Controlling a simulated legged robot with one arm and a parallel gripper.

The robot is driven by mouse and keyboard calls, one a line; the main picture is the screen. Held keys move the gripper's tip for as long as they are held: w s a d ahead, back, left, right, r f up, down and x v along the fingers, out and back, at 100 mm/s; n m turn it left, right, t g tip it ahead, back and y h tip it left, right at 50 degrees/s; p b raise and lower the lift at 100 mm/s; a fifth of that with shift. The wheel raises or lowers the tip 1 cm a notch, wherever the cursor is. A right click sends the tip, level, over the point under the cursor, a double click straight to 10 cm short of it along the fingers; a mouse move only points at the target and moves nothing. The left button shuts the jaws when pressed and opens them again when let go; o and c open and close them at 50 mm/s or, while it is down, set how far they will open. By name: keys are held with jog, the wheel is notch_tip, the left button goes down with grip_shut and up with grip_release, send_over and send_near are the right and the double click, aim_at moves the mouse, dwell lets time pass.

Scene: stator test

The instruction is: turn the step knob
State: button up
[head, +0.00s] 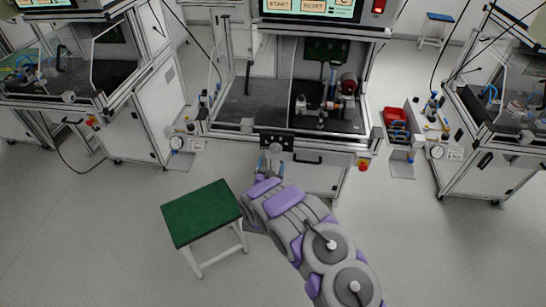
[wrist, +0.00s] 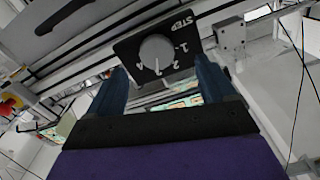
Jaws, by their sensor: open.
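The step knob (wrist: 156,51) is a round grey dial on a black plate (wrist: 127,49) marked STEP with numbers along its edge. A white mark on the dial points down in the wrist view, seemingly near the 3. My gripper (wrist: 161,70) is open, its two blue fingers apart on either side of the knob's line, with nothing between them. I cannot tell how far the fingertips are from the knob. In the head view my gripper (head: 271,160) is just in front of and below the black plate (head: 277,141) on the bench front; the dial is too small to make out.
A green-topped stool (head: 201,211) stands left of my arm. A red button (head: 363,164) and a dark handle (head: 308,158) are on the bench front to the right.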

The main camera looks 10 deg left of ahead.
aim_at(275, 151)
jog(key=w, duration=0.2)
jog(key=w+d+b, duration=0.1)
jog(key=w, duration=0.2)
jog(key=shift+w, duration=0.55)
jog(key=shift+w+a, duration=0.1)
jog(key=shift+a, duration=0.1)
jog(key=shift+d, duration=0.15)
jog(key=c, duration=1.1)
jog(key=shift+o, duration=0.2)
